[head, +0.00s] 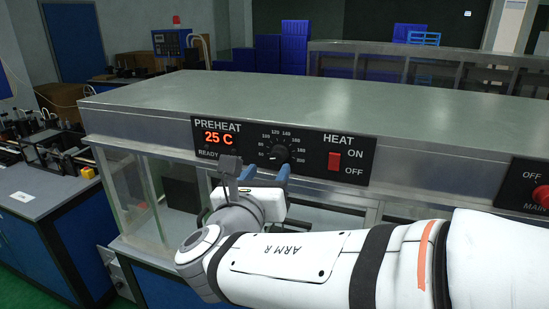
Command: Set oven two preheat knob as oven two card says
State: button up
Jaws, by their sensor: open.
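The black preheat knob (280,153) sits on the black panel (228,152) on the front of the steel machine. A numbered scale is printed around it; its pointer is too small to read surely. The display (218,138) beside it reads 25 C under PREHEAT. Nothing is between the fingers. No oven number or card is readable here.
A red HEAT switch (334,160) marked ON and OFF is right of the knob. The machine's flat steel top (330,100) is clear. A blue bench (40,220) with equipment stands at left.

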aim_at(276, 158)
jog(key=p+x, duration=0.1)
jog(key=x, duration=0.4)
jog(key=shift+w+d, duration=0.2)
jog(key=shift+w, duration=0.15)
jog(key=shift+c, duration=0.6)
